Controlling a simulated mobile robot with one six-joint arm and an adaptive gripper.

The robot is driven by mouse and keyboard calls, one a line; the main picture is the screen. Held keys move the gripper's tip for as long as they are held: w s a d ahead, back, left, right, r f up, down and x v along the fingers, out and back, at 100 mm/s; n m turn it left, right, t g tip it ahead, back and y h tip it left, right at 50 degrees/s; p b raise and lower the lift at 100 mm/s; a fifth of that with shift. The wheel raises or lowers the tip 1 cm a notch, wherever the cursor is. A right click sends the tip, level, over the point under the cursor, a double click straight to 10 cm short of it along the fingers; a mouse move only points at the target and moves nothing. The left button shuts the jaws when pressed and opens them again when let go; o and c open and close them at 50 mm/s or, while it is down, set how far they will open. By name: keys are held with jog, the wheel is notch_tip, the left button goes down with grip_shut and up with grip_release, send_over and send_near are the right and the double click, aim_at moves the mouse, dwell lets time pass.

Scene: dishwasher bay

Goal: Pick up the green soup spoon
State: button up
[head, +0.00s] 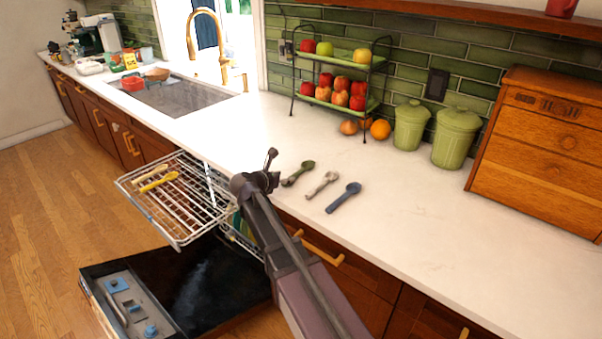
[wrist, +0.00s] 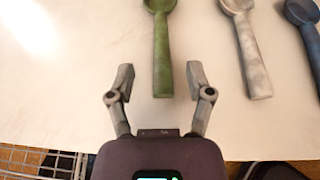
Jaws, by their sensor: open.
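The green soup spoon (head: 298,173) lies on the white counter, leftmost in a row of three spoons. In the wrist view the green spoon (wrist: 162,50) points its handle toward me, and its bowl is cut off at the top edge. My gripper (head: 271,164) is near the counter's front edge, just left of the green spoon in the head view. In the wrist view my gripper (wrist: 160,82) is open and empty, its fingers apart on either side of the handle's end. I cannot tell its height above the counter.
A whitish spoon (head: 322,184) and a blue spoon (head: 344,197) lie to the right. An open dishwasher rack (head: 190,214) holds yellow utensils (head: 160,182) at left. A fruit stand (head: 337,105) and green canisters (head: 411,126) stand behind. The counter at right is clear.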

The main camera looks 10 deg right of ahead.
aim_at(294, 175)
jog(key=shift+d, duration=0.1)
jog(key=shift+b+x, duration=0.95)
jog(key=shift+x, duration=1.6)
grip_shut()
